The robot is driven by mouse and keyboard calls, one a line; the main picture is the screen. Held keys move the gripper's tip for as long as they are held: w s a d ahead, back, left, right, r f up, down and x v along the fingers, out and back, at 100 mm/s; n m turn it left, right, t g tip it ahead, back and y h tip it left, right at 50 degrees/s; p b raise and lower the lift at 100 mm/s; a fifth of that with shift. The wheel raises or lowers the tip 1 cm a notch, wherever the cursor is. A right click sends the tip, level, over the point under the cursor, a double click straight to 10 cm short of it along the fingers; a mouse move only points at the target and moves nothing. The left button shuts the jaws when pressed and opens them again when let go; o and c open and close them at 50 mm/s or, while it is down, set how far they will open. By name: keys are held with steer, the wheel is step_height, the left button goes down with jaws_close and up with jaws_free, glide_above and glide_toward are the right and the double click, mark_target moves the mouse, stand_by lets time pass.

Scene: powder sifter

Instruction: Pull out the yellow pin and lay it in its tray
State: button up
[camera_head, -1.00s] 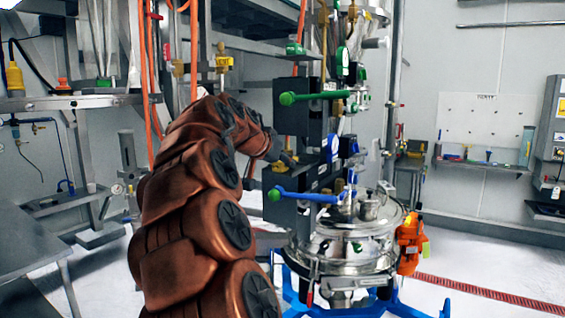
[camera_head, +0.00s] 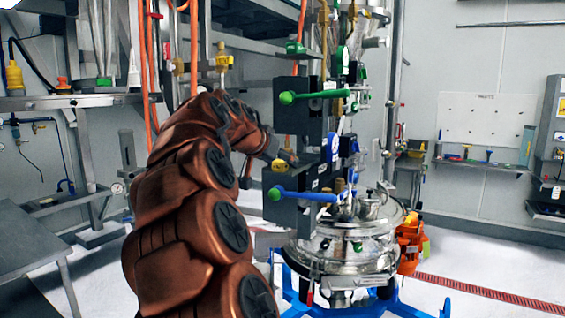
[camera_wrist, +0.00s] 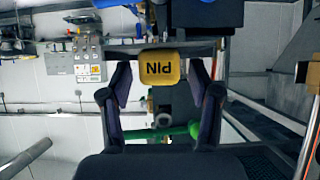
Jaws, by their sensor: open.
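The yellow pin (camera_wrist: 160,68) shows its flat head with an upside-down "PIN" label in the wrist view. My gripper (camera_wrist: 161,84) is open, with one finger on each side of the yellow head. Gaps show between the fingers and the head, and nothing is held. In the head view a small yellow piece (camera_head: 279,165), seemingly the pin's head, shows beside my gripper (camera_head: 286,156) at the dark blocks of the machine. The pin's shaft is hidden. I cannot make out its tray for certain in either view.
A green-knobbed lever (camera_head: 310,96) is above my gripper and a blue lever (camera_head: 308,196) below it. The round steel sifter (camera_head: 345,252) stands below right. A wall shelf (camera_head: 483,165) with small coloured items is at the right. A grey table (camera_head: 28,240) stands at the left.

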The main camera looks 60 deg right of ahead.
steer(key=v, duration=1)
steer(key=shift+a+r, duration=0.2)
steer(key=shift+a, duration=0.15)
